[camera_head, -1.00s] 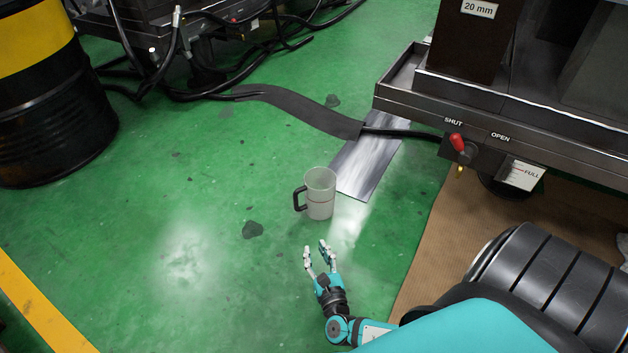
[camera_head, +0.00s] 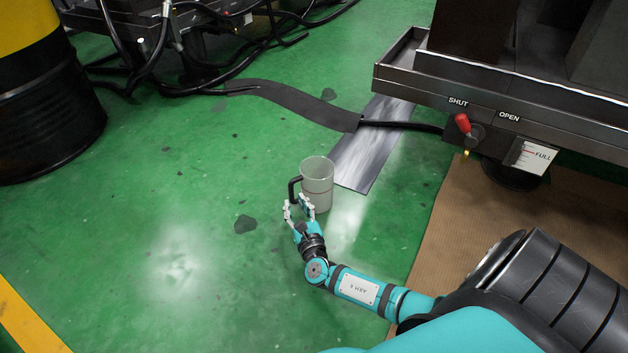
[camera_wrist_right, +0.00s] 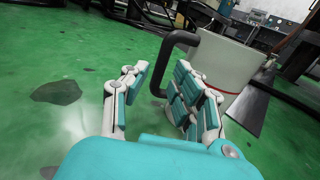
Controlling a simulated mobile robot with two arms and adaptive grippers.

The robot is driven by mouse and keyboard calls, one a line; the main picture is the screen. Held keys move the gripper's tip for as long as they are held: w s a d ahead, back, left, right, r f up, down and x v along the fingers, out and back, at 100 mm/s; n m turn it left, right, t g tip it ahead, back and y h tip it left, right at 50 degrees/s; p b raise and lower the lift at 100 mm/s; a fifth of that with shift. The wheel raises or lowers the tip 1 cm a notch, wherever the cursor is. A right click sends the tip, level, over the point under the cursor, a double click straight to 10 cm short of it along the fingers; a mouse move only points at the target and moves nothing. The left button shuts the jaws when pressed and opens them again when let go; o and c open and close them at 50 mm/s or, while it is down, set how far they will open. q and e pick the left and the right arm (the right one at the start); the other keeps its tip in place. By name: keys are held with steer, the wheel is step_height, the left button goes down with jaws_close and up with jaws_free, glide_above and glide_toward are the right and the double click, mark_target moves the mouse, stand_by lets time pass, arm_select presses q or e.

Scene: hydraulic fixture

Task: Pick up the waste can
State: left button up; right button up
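The waste can (camera_head: 318,182) is a pale, translucent, upright cylinder with a black handle on its left side. It stands on the green floor and also shows in the right wrist view (camera_wrist_right: 228,62). My right gripper (camera_head: 298,206) is open at the near left side of the can, by the handle. In the wrist view the handle's upright bar (camera_wrist_right: 161,66) shows between the spread fingers of this gripper (camera_wrist_right: 160,85). The fingers are not closed on it, and I cannot tell whether they touch it. My left gripper is out of view.
A metal plate (camera_head: 372,148) lies behind the can, with a black hose (camera_head: 300,104) running over the floor. A machine with a red valve lever (camera_head: 463,123) stands right, above a brown mat (camera_head: 440,235). A black and yellow drum (camera_head: 45,110) stands left.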

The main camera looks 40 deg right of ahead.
mark_target(292, 193)
steer(key=b+x, duration=0.2)
steer(key=x, duration=0.2)
steer(key=shift+s+d, duration=0.1)
steer(key=shift+w+d+r, duration=0.1)
steer(key=shift+w, duration=0.2)
steer(key=shift+c, duration=0.2)
jaws_close()
